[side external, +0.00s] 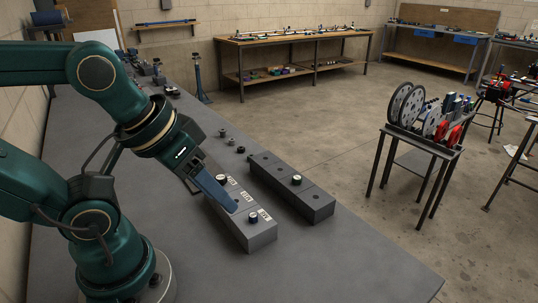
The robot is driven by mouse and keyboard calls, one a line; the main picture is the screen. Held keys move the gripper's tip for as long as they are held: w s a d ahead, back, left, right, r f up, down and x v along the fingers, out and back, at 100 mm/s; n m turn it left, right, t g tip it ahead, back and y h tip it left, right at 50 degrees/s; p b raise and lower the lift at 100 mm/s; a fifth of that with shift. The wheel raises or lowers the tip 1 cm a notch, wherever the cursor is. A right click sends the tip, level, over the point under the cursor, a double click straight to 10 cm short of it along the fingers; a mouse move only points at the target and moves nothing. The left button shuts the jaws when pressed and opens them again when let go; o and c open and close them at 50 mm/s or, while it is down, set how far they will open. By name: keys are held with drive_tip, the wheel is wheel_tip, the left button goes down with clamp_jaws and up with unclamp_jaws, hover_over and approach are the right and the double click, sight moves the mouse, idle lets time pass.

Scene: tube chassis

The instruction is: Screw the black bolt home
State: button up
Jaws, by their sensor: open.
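My gripper (230,207), with blue fingers, points down over a light grey block (262,238). Its fingers hide part of the block's top, and the gap between them is hard to see. The block has white labels along its top. A dark-sided bolt with a pale top (253,217) stands at its near end, just right of the fingertips and apparently apart from them. Another bolt head (221,179) shows farther back on this block. A small black piece (241,149), possibly the black bolt, is on the bench behind the blocks. I cannot tell which one is the black bolt.
A darker block (318,207) lies just right of the grey one, with a pale-topped bolt (296,180) standing up from it. Small grey parts (230,141) sit behind on the bench (340,265). The bench's right front area is clear.

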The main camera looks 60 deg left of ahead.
wheel_tip(320, 180, up, 2)
drive_tip(key=w+a+r+n, duration=0.1)
drive_tip(key=w+n, duration=0.2)
drive_tip(key=n, duration=0.5)
drive_tip(key=n+g, duration=0.6)
drive_tip(key=n, duration=1.4)
hover_over(220, 177)
wheel_tip(220, 177, down, 7)
drive_tip(key=shift+w+r, duration=0.1)
drive_tip(key=shift+r, duration=0.1)
drive_tip(key=shift+f, duration=3.4)
drive_tip(key=n, duration=0.5)
drive_tip(key=shift+n, duration=0.4)
drive_tip(key=n, duration=0.6)
